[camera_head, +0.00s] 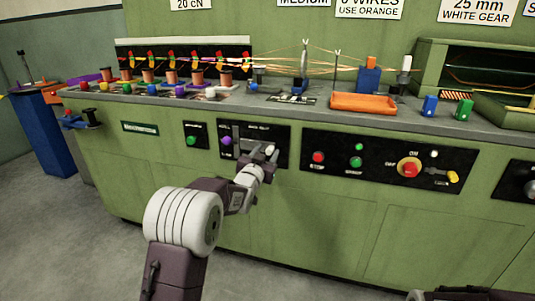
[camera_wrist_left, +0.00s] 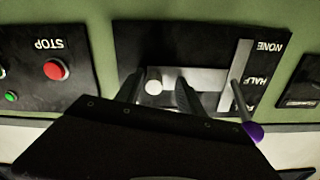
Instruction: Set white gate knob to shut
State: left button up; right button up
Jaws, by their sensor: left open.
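The white gate knob (camera_wrist_left: 153,87) is a small round white knob on a pale slide plate in a black panel (camera_head: 282,131) on the green bench front. My left gripper (camera_head: 264,153) reaches up to this panel. In the left wrist view its two dark fingers (camera_wrist_left: 160,92) are open, one on each side of the white knob. The knob is nearer the left finger in that view, and I cannot tell whether they touch. The same panel carries a purple knob (camera_head: 226,140) on a lever, also in the left wrist view (camera_wrist_left: 253,132), beside the NONE and HALF labels.
A panel to the right has a red button (camera_head: 318,157), a green button (camera_head: 357,162) and a yellow-handled switch (camera_head: 453,177). A small green button (camera_head: 191,141) sits to the left. An orange tray (camera_head: 363,103) stands on the bench top. The floor in front is clear.

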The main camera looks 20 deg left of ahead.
pick_arm(q)
jog(key=shift+d, duration=0.15)
jog(key=shift+s, duration=0.1)
jog(key=shift+s+r, duration=0.1)
jog(key=shift+s, duration=0.15)
jog(key=s+p, duration=0.2)
jog(key=s, duration=0.6)
jog(key=shift+s, duration=0.2)
jog(key=shift+a, duration=0.2)
